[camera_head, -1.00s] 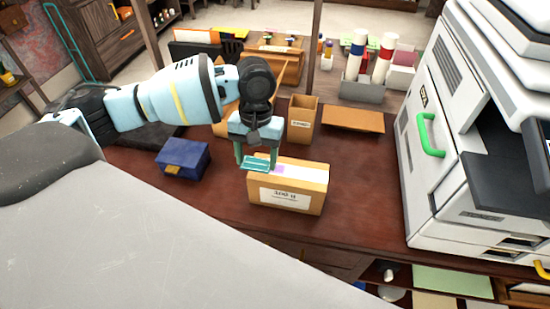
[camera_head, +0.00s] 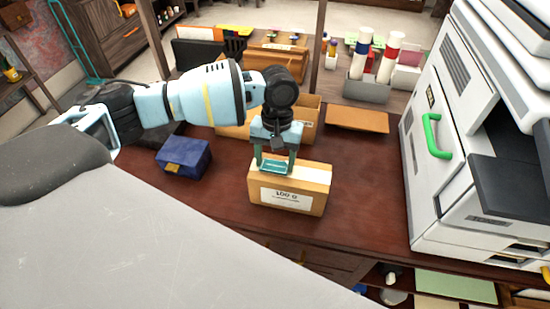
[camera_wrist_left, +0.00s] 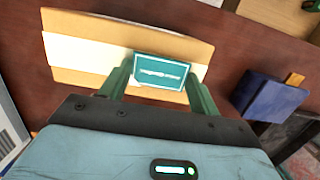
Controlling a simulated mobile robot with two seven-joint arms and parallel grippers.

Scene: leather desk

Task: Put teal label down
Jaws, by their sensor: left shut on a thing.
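The teal label (camera_wrist_left: 160,72) is a small flat rectangle with a white mark. My left gripper (camera_head: 275,166) is shut on it, with one finger at each side. In the head view the label (camera_head: 273,169) is at the top of a cardboard box (camera_head: 290,196) marked with a white paper label. In the wrist view the box top (camera_wrist_left: 85,54), with a pale strip along it, lies behind the teal label. I cannot tell whether the label touches the box. My right gripper is not in view.
A dark blue box (camera_head: 184,158) stands left of the cardboard box. Behind are an open cardboard holder (camera_head: 305,122) and a flat brown board (camera_head: 357,119). A white printer (camera_head: 432,190) with a green handle stands at right. The desk between box and printer is clear.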

